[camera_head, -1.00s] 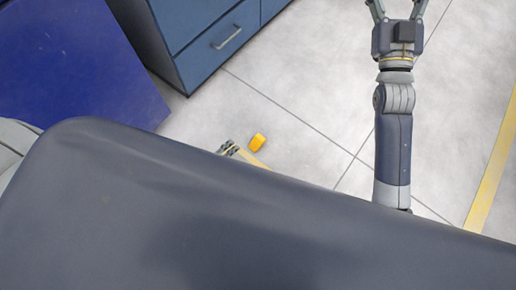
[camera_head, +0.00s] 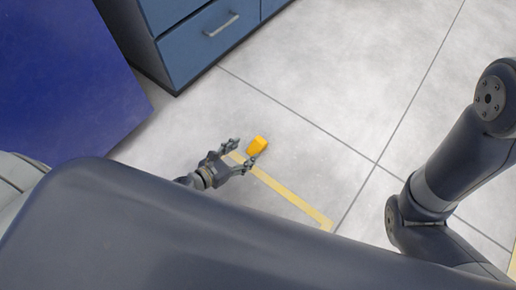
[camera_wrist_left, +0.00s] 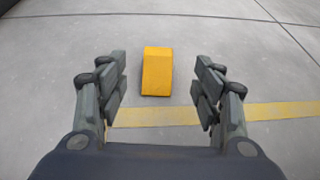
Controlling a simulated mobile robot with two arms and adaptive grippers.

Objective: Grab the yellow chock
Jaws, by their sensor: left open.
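The yellow chock (camera_head: 257,145) lies on the grey floor near the end of a yellow floor line. It is a small wedge-like block. My left gripper (camera_head: 241,151) is open, with its fingertips close to the chock on the near side. In the left wrist view the chock (camera_wrist_left: 157,71) lies ahead of the open fingers (camera_wrist_left: 160,90), roughly centred between them, with floor showing on both sides. Nothing is held between the fingers. My right arm shows at the right of the head view, but its gripper is out of the picture.
A blue cabinet with drawers (camera_head: 195,45) stands at the top left, beside a dark blue panel (camera_head: 60,80). A yellow floor line (camera_head: 290,195) runs by the left gripper. The tiled floor around the chock is clear.

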